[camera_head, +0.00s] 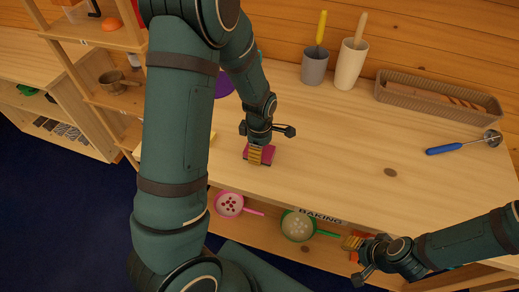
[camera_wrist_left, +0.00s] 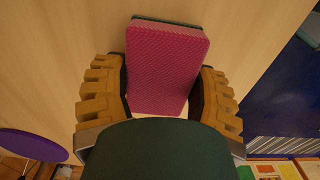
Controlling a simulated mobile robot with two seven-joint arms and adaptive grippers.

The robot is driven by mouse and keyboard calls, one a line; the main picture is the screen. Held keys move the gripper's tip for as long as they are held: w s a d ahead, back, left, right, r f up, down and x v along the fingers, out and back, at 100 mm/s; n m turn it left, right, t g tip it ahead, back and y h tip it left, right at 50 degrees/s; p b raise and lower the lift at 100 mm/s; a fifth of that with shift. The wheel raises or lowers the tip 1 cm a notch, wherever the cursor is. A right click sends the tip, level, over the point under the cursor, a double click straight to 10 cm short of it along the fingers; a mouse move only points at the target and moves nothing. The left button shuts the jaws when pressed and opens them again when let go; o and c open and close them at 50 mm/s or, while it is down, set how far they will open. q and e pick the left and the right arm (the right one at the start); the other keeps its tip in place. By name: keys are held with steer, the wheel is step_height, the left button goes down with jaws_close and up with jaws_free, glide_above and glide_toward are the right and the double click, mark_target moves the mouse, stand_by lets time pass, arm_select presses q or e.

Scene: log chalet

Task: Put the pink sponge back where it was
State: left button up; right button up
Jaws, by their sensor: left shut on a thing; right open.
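The pink sponge (camera_head: 270,154) is on the wooden counter (camera_head: 330,150), near its front edge. In the left wrist view the sponge (camera_wrist_left: 165,65) has a textured magenta face and a dark green layer along its far edge. My left gripper (camera_head: 258,154) is shut on the sponge from above, one yellow-ribbed finger on each side. The sponge appears to be at the counter surface; whether it presses on it is hard to tell. My right gripper (camera_head: 357,256) is open and empty, low in front of the shelf under the counter.
A grey cup (camera_head: 315,66), a cream cup (camera_head: 350,65) and a brown basket (camera_head: 440,97) stand along the back wall. A blue-handled tool (camera_head: 462,144) lies at right. Pink (camera_head: 229,204) and green (camera_head: 298,226) strainers are on the lower shelf labelled BAKING. The counter's middle is clear.

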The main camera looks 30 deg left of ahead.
arm_select(q)
steer(key=shift+f, duration=0.2)
steer(key=o, duration=1.2)
steer(key=shift+o, duration=0.2)
steer(key=shift+w+r, duration=0.1)
steer(key=shift+r, duration=0.45)
step_height(320, 180, up, 11)
steer(key=p, duration=0.2)
steer(key=shift+r+p, duration=0.15)
steer(key=shift+p, duration=0.25)
